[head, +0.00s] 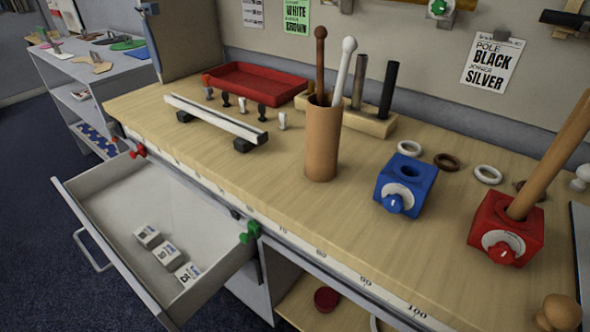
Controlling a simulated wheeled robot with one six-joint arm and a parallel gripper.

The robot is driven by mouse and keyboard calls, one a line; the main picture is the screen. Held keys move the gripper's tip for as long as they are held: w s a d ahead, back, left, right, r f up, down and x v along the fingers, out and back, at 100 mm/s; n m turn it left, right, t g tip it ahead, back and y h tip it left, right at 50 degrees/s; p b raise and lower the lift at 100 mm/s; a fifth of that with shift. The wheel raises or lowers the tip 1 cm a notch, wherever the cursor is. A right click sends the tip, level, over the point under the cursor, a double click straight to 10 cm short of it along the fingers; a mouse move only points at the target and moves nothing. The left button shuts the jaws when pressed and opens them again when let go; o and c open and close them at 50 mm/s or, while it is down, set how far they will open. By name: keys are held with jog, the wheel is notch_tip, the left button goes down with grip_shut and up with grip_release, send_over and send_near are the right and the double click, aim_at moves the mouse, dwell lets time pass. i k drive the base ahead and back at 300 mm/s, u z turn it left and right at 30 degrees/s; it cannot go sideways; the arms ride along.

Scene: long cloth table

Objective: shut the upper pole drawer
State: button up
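A white drawer (118,207) stands pulled well out from under the wooden tabletop (245,170), at the left. Its wire handle (93,250) is on the front panel, facing the lower left. Small white labelled boxes (168,254) lie inside the drawer toward its right side. No other drawer shows open below it; the area under it is hidden. My gripper does not show in this view.
Above the drawer, a red clamp (138,150) and a green clamp (250,232) sit on the table's front edge. A brown cup (322,140) with rods, a blue block (405,185) and a red block (506,228) stand on top. Dark floor (40,285) lies clear at left.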

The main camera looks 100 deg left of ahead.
aim_at(112, 199)
jog(key=u, duration=5.5)
jog(key=i, duration=0.6)
jog(key=z, duration=1.55)
